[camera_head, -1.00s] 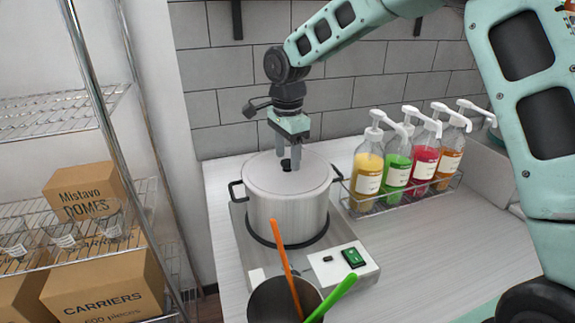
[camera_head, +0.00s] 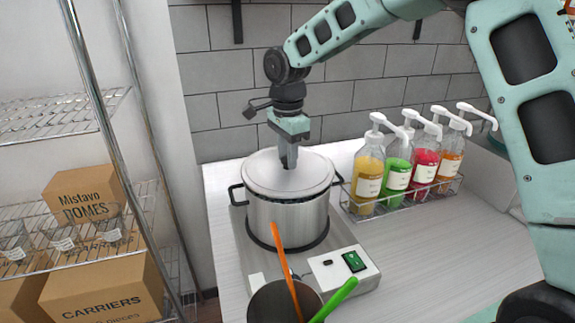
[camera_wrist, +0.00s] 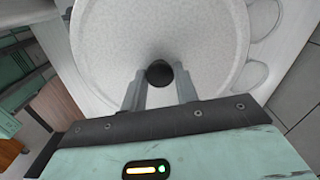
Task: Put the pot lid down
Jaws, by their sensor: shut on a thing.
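The pot lid (camera_head: 262,178) is a pale round disc lying on top of the steel pot (camera_head: 290,220). It looks level and seated on the rim. My gripper (camera_head: 289,162) is above the middle of the lid, pointing down, with its fingers closed on the lid's knob. In the wrist view the black knob (camera_wrist: 159,74) sits between the two fingertips, and the lid (camera_wrist: 110,40) fills much of the picture. In the head view the knob is hidden by the fingers.
The pot stands on a hot plate (camera_head: 342,267) on the white counter (camera_head: 425,235). Several pump bottles stand in a wire rack (camera_head: 400,204) to the right. A dark container (camera_head: 270,303) with orange and green handles is in front. A shelf with boxes (camera_head: 105,288) is at left.

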